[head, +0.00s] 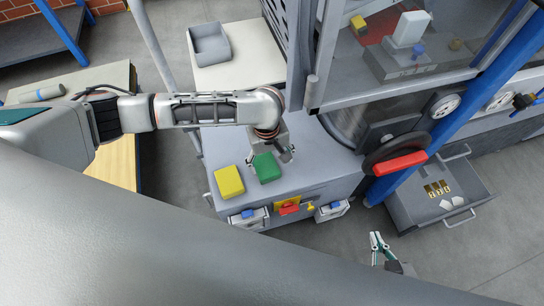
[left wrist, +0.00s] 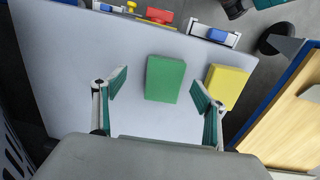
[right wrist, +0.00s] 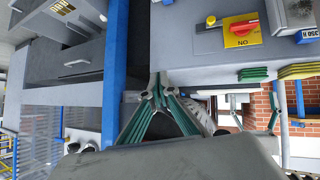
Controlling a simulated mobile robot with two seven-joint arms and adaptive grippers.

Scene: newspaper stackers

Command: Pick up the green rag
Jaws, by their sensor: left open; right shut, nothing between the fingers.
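The green rag (head: 266,167) is a folded block lying flat on the grey cabinet top, beside a yellow rag (head: 229,181). My left gripper (head: 270,158) is over the green rag in the head view. In the left wrist view, the green rag (left wrist: 165,79) lies ahead between the two open fingers of the left gripper (left wrist: 158,88), with the yellow rag (left wrist: 226,86) to its right. I see no finger closed on the rag. My right gripper (head: 378,247) is shut and empty, low at the right; it also shows in the right wrist view (right wrist: 158,82).
A red-handled wheel (head: 398,163) and a blue post (head: 425,130) stand to the right. An open grey drawer (head: 401,212) sticks out below them.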

